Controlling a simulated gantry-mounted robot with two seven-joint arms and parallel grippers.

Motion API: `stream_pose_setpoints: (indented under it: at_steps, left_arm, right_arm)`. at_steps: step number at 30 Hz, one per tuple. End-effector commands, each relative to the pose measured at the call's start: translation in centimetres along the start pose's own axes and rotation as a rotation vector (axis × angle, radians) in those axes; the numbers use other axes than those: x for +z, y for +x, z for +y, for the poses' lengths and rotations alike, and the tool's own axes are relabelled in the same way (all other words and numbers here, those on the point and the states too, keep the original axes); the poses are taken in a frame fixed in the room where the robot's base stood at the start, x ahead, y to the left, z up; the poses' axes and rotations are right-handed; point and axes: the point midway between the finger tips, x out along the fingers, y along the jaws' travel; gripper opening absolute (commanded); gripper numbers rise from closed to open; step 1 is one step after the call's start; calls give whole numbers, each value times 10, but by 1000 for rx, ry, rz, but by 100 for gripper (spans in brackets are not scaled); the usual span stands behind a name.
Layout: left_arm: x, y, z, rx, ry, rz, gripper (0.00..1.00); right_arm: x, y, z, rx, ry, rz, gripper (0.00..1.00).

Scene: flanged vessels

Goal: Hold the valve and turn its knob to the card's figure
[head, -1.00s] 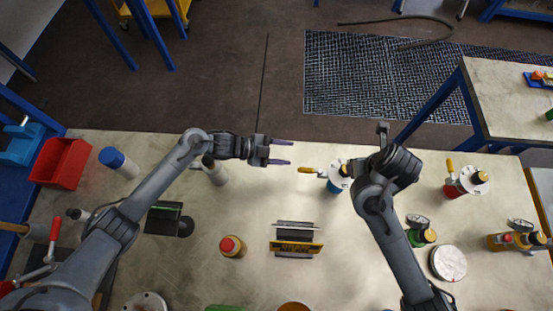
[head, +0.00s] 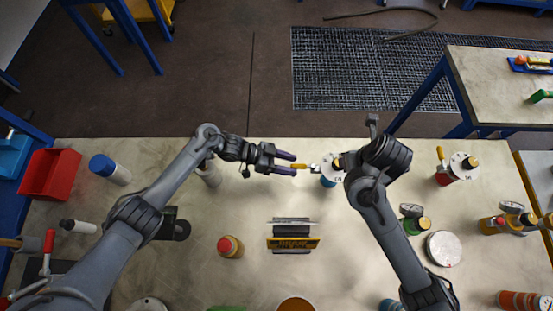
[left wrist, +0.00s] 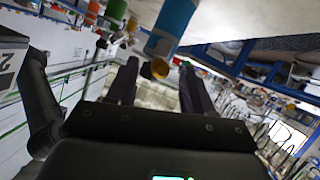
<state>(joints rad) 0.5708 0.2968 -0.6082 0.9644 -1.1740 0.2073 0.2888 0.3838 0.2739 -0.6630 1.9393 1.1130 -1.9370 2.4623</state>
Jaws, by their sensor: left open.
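The valve (head: 327,182) has a blue body, a pale dial on top and a yellow knob handle (head: 304,166) pointing left. It stands at the table's far middle, partly under my right wrist. My left gripper (head: 290,163) is open, its purple-grey fingers on either side of the yellow handle's tip; contact is not clear. In the left wrist view the blue body (left wrist: 173,27) is above and the yellow handle end (left wrist: 157,68) lies between the fingers. My right wrist is over the valve's right side and hides its fingers. A black-and-yellow stand (head: 292,243) faces away; no figure is readable.
Another valve with a red body (head: 446,178) stands at the right. A red-capped yellow bottle (head: 230,246), a red bin (head: 49,173) and a blue-capped white bottle (head: 110,169) are on the table.

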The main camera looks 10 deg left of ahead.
Motion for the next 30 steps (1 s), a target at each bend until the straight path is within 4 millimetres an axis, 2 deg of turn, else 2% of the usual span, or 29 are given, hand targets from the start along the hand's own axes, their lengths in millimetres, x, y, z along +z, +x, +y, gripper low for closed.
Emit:
stream_pose_setpoints:
  at_steps: [3,9,22,23,30]
  left_arm:
    - [-1,18,1,2,1,0,51]
    - [0,36,0,1,0,-1,51]
    - [0,43,0,0,2,-1,51]
    - [0,43,0,0,2,-1,50]
    - [0,43,0,0,2,-1,13]
  right_arm:
    - [0,0,0,0,0,0,43]
    - [0,0,0,0,0,0,43]
    - [0,0,0,0,0,0,43]
    - [0,0,0,0,0,0,43]
    - [0,0,0,0,0,0,43]
